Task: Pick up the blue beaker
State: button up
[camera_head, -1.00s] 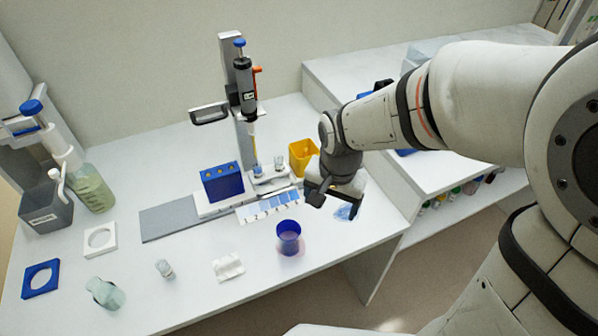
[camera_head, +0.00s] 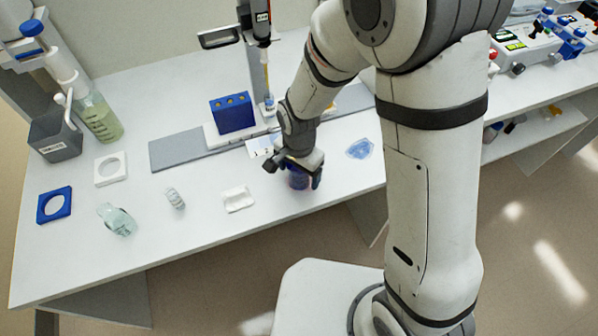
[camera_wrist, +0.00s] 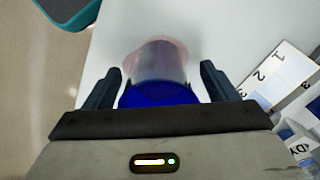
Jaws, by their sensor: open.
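The blue beaker (camera_head: 298,180) stands on the white bench near its front edge, partly hidden by my gripper in the head view. My gripper (camera_head: 293,172) is over the beaker with its fingers spread. In the wrist view the beaker (camera_wrist: 158,80) lies between the two open fingers of my gripper (camera_wrist: 160,88), with a gap on each side. Its blue part is nearest the palm, and its lower part looks pale and see-through. The palm hides part of the blue end.
A white rest (camera_head: 238,199) lies left of the beaker, then a small clear vial (camera_head: 175,198) and a clear bottle (camera_head: 116,219). A blue block (camera_head: 232,113) stands behind. A blue patch (camera_head: 361,149) lies to the right. The bench front edge is close.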

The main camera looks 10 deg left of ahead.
jog(key=shift+f, duration=0.45)
jog(key=c, duration=1.1)
